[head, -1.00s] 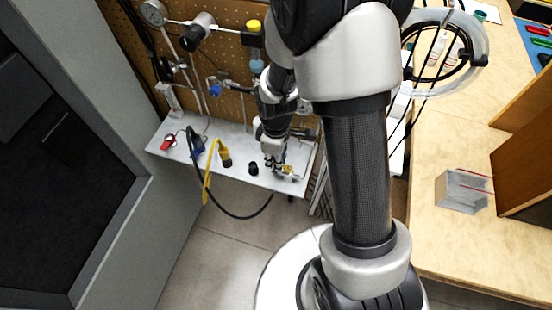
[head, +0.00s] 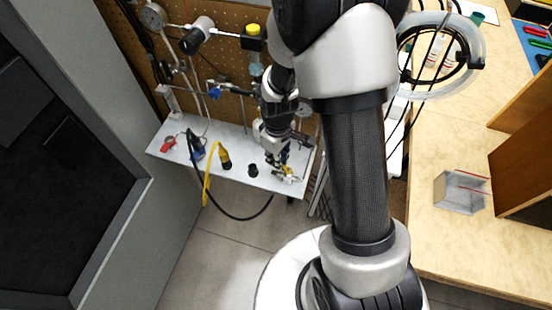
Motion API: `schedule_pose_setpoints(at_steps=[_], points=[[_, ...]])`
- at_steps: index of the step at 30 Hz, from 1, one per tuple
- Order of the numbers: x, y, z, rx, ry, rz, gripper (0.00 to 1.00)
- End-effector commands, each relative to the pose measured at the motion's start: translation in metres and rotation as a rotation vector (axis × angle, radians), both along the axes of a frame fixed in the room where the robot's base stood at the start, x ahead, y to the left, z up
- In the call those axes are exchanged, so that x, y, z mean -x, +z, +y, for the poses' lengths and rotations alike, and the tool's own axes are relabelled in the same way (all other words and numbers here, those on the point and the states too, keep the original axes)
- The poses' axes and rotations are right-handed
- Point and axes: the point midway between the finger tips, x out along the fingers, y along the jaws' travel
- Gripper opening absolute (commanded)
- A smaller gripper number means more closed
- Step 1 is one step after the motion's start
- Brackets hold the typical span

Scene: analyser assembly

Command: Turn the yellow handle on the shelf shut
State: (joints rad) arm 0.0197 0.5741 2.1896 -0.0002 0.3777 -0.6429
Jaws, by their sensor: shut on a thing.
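The yellow handle (head: 287,171) is a small yellow part on a metal fitting near the front right of the white shelf (head: 228,174). My gripper (head: 280,163) points down at it from above and is shut on it. The fingers and my wrist cover part of the handle, so its exact angle is hard to tell.
A black cap (head: 253,170) stands just left of my gripper. A yellow connector (head: 224,158) with a hanging cable and a red-handled part (head: 168,144) are further left. A perforated board (head: 232,105) with pipes rises behind.

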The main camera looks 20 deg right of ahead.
Motion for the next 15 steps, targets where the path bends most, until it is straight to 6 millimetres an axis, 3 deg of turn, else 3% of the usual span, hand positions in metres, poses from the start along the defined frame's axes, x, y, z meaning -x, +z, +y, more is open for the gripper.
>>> schedule_pose_setpoints(at_steps=[15], points=[[-0.007, 0.001, -0.019, 0.0, -0.495, 0.0, 0.0]])
